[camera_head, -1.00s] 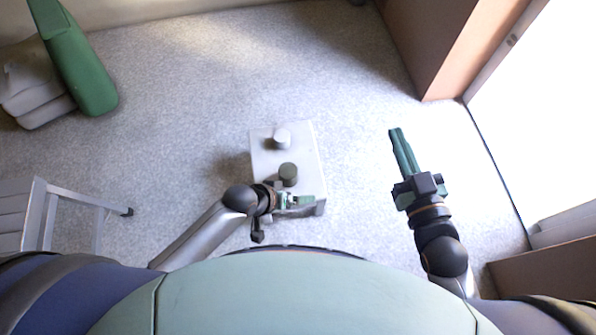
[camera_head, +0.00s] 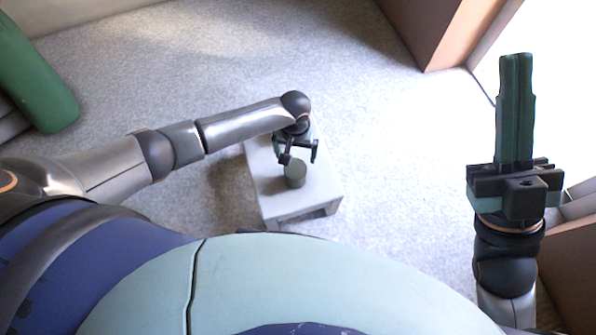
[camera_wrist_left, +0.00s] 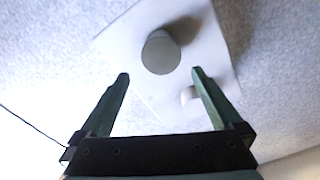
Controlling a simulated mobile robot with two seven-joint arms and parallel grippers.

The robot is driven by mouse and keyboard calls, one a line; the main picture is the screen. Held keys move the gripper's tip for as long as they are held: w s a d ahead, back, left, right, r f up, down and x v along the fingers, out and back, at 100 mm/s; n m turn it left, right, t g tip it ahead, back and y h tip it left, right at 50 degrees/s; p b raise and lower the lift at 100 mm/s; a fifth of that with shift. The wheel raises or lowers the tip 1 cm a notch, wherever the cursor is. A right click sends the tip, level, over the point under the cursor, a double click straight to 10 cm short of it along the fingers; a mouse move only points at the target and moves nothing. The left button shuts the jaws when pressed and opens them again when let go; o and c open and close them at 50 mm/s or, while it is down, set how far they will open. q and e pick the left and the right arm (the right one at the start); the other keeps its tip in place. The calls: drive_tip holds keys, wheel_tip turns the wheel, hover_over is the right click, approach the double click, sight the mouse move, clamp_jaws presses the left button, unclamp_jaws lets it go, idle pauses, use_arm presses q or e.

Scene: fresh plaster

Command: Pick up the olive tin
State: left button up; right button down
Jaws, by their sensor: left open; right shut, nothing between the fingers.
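The olive tin (camera_head: 295,176), a short dark grey-green cylinder, stands upright on a small pale table (camera_head: 325,190). My left gripper (camera_head: 301,152) is open over the table, just behind the tin in the head view. In the left wrist view the tin (camera_wrist_left: 161,52) appears just beyond the gap between the open fingertips (camera_wrist_left: 160,74), with nothing held. Whether a finger touches it cannot be told. My right gripper (camera_head: 516,62) is shut and empty, away from the table at the right.
A pale cylinder (camera_wrist_left: 187,95) stands on the table by the right finger in the left wrist view; my left arm hides it in the head view. A green seat (camera_head: 35,80) is at the far left and a brown cabinet (camera_head: 420,30) at the back. Carpet around the table is clear.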

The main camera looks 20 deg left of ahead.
sight(296, 168)
use_arm(q)
wheel_tip(296, 168, down, 8)
drive_tip(key=b, duration=0.4)
drive_tip(key=shift+r, duration=0.25)
wheel_tip(296, 168, down, 5)
drive_tip(key=b, duration=0.4)
drive_tip(key=shift+s, duration=0.15)
use_arm(e)
wheel_tip(296, 168, down, 9)
drive_tip(key=a, duration=0.1)
drive_tip(key=shift+w+g, duration=0.15)
drive_tip(key=shift+g, duration=0.15)
use_arm(q)
drive_tip(key=shift+c, duration=0.2)
drive_tip(key=c, duration=1.5)
drive_tip(key=shift+o, duration=0.2)
drive_tip(key=shift+r, duration=0.1)
